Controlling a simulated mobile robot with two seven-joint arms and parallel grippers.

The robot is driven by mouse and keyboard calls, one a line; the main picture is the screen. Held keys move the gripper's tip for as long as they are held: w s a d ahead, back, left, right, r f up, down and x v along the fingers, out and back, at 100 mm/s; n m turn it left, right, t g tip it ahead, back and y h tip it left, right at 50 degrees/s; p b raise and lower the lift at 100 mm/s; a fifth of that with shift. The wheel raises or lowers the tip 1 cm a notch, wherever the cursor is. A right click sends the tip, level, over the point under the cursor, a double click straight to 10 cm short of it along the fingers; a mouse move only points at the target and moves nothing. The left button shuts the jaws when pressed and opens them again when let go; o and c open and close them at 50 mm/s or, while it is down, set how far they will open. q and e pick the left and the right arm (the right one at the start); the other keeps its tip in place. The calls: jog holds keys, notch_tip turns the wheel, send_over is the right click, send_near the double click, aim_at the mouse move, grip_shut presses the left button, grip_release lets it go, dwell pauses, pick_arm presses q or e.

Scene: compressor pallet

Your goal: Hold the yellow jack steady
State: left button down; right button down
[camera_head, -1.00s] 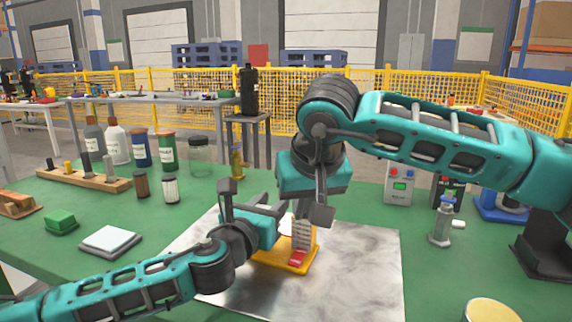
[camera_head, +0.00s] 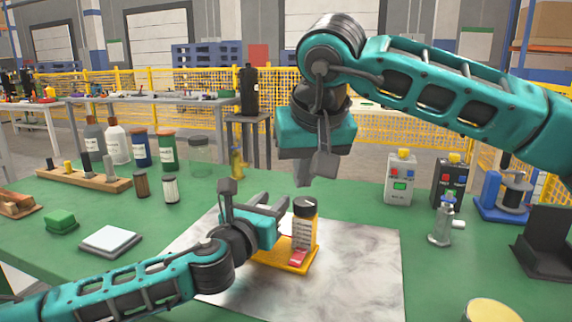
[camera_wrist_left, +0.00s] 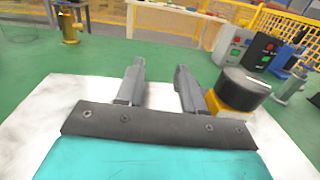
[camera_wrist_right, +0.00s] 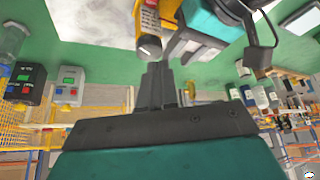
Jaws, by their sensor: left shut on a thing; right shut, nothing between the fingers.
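The yellow jack (camera_head: 305,235) stands upright on the pale metal sheet, with a black round top, a printed label, a red part low on its front and a flat yellow base (camera_head: 285,262). In the left wrist view the black top (camera_wrist_left: 243,86) shows just right of the right finger. My right gripper (camera_head: 318,172) is shut and empty, above the jack and apart from it. The right wrist view shows its fingers together (camera_wrist_right: 156,72) with the jack (camera_wrist_right: 148,18) beyond.
The pale sheet (camera_head: 350,270) lies on the green table. Two switch boxes (camera_head: 399,180), a grey bottle-shaped tool (camera_head: 442,222) and a blue press (camera_head: 505,195) stand right. Bottles, a wooden rack (camera_head: 83,178) and a white square block (camera_head: 110,241) are left. The sheet's right part is clear.

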aim_at(305, 206)
jog(key=w+d+f+g, duration=0.2)
jog(key=d+f, duration=0.1)
jog(key=f, duration=0.3)
jog(key=shift+g+h, duration=0.3)
jog(key=shift+g, duration=0.1)
dwell(0.6)
jog(key=shift+w+r, duration=0.1)
dwell(0.7)
jog(key=shift+a, duration=0.25)
jog(key=shift+s+a, duration=0.35)
jog(key=shift+a, duration=0.4)
jog(key=shift+a, duration=0.55)
